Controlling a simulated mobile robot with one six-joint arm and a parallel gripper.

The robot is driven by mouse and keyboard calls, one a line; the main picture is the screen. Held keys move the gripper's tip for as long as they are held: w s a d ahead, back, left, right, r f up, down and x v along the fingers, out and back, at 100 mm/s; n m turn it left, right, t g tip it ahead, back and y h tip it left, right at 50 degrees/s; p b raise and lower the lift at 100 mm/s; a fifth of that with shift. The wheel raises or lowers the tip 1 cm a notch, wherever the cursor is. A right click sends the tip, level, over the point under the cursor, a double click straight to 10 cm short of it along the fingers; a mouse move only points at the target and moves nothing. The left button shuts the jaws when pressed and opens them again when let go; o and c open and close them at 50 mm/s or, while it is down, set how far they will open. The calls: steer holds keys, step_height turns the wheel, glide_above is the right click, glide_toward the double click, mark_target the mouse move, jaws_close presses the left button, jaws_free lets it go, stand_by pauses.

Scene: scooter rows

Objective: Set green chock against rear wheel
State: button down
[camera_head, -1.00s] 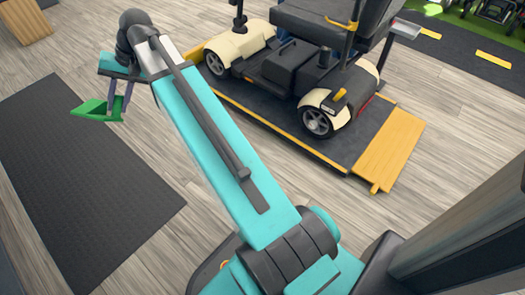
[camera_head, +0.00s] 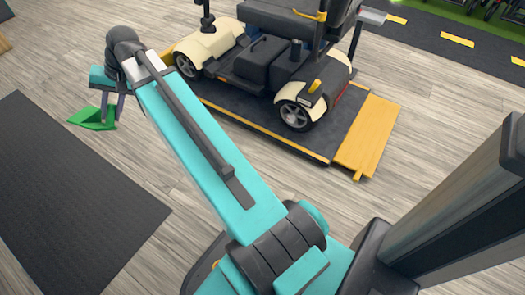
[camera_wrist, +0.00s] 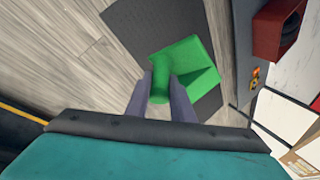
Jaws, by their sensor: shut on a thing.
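The green chock (camera_head: 92,119) is a wedge with a round grip, held at the end of my arm at the left of the head view. In the wrist view the chock (camera_wrist: 188,66) sits between the two fingers. My gripper (camera_head: 110,107) is shut on its round grip; it also shows in the wrist view (camera_wrist: 160,88). The chock is off the floor, well left of the scooter. The cream and black scooter (camera_head: 262,62) stands on a dark platform. Its near right wheel (camera_head: 295,115) is on the platform and looks like the rear one. No chock shows against that wheel.
The platform (camera_head: 318,140) has yellow edges and a yellow ramp (camera_head: 368,138) at its right end. A dark mat (camera_head: 70,205) lies at the lower left. Bare wood floor lies between mat and platform. A dark post stands at the right.

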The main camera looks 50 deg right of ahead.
steer(key=s+d+f+m+h+b, duration=0.1)
steer(key=s+d+f+m+h, duration=0.25)
steer(key=d+f, duration=0.6)
steer(key=s+d+f+m+g+h+b, duration=0.15)
steer(key=s+d+f+m, duration=0.45)
steer(key=d, duration=0.6)
steer(key=s+d+f+m+t+h+b, duration=0.15)
steer(key=s+d+f+h, duration=0.25)
steer(key=d+f, duration=0.55)
steer(key=s+d+f+m+g+b, duration=0.1)
steer(key=s+d+f+m+g, duration=0.1)
steer(key=s+d+f, duration=0.4)
steer(key=s+d+f+m+g+b, duration=0.1)
steer(key=s+d+f+m+g, duration=0.2)
steer(key=s, duration=1)
steer(key=s+d+f+m+g+b, duration=0.1)
steer(key=s+d+f+g, duration=0.3)
steer(key=s+d+f, duration=0.5)
steer(key=shift+s+d+f+m+h, duration=0.15)
steer(key=shift+s+d+m+h, duration=0.2)
steer(key=shift+m, duration=0.55)
steer(key=shift+d+f, duration=0.1)
